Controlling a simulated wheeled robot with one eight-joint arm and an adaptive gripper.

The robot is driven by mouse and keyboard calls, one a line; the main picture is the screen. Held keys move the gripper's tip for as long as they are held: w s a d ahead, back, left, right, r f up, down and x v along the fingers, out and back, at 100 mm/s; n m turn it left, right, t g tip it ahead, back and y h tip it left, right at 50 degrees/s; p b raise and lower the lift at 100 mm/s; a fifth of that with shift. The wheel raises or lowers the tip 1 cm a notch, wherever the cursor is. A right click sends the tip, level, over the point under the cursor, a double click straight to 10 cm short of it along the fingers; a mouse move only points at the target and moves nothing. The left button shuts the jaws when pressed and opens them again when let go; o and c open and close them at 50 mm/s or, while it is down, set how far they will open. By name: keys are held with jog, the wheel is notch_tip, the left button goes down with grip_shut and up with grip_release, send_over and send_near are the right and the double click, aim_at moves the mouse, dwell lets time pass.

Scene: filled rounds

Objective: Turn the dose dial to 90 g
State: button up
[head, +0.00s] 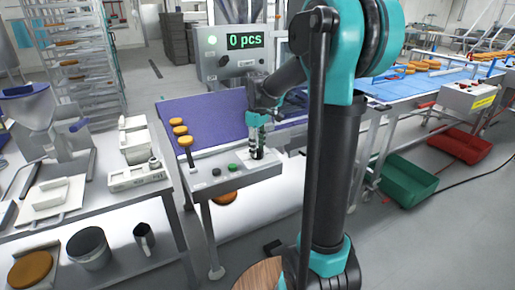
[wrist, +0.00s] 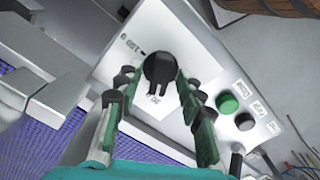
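The dose dial is a black knob (wrist: 160,70) on a light grey panel (wrist: 205,60) in the wrist view. My gripper (wrist: 155,97) is open, with one finger to the left and one to the right of the knob, and gaps show between. In the head view my gripper (head: 257,150) points down over the right part of the control panel (head: 240,180). There the dial is hidden behind my gripper.
A green button (wrist: 227,103) and a black button (wrist: 244,121) sit beside the dial. A blue belt (head: 215,115) with several round pieces lies behind the panel. A display (head: 245,40) reads 0 pcs.

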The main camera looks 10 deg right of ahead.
jog(key=shift+f, duration=0.1)
grip_shut()
jog(key=shift+m, duration=0.5)
jog(key=m, duration=0.4)
jog(key=shift+m, duration=0.4)
jog(key=m, duration=0.6)
dwell(0.4)
grip_release()
